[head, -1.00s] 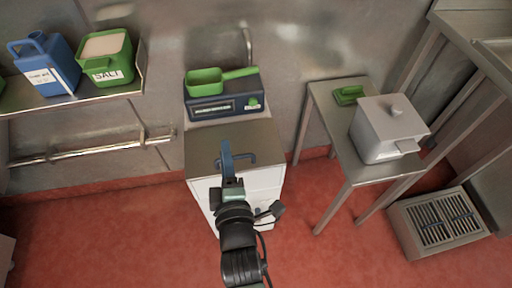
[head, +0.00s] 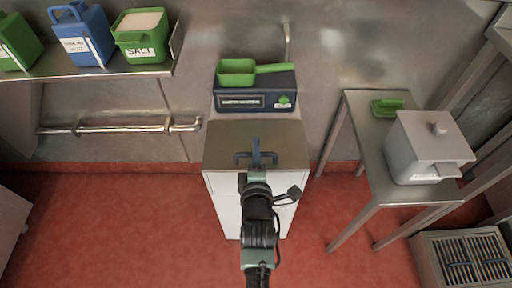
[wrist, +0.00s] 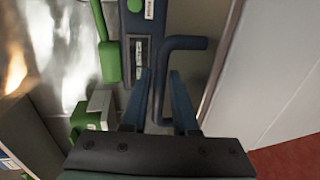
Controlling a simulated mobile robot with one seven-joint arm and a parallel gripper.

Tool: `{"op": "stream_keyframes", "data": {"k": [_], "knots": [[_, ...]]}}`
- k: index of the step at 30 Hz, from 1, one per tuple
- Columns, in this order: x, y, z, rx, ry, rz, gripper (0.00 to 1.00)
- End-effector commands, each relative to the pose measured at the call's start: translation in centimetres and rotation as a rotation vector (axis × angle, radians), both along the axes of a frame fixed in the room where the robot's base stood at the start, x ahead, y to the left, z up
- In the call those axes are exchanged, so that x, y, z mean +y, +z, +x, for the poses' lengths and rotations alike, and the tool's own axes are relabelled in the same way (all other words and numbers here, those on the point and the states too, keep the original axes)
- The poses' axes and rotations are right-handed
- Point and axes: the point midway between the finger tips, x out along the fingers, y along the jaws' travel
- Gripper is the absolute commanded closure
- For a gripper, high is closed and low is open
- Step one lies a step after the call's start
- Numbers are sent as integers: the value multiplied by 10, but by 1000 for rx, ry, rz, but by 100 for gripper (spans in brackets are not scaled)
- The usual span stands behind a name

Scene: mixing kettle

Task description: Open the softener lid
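The softener is a white cabinet (head: 226,205) with a flat steel lid (head: 285,140), which lies shut on top. A dark blue bar handle (head: 241,155) stands at the lid's front and also shows in the wrist view (wrist: 185,43). My gripper (head: 256,153) is at the middle of the handle in the head view. In the wrist view its two blue fingers (wrist: 157,95) are apart, with the handle's bar showing in the gap between them. I cannot tell whether either finger touches the bar.
A dark scale (head: 255,98) with a green scoop (head: 238,73) stands behind the lid. A steel side table (head: 368,150) to the right holds a grey lidded container (head: 415,155). A wall shelf (head: 100,70) with tubs is at left. Red floor is clear around the cabinet.

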Motion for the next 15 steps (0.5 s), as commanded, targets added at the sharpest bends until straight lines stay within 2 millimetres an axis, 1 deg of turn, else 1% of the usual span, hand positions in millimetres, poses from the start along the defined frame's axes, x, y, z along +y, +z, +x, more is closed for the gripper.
{"op": "stream_keyframes", "data": {"k": [1, 6, 15], "knots": [[0, -2, 6, -1, 0, 1, 72], [0, -4, 17, 0, 0, 1, 72], [0, -4, 19, 1, 0, 1, 72]]}}
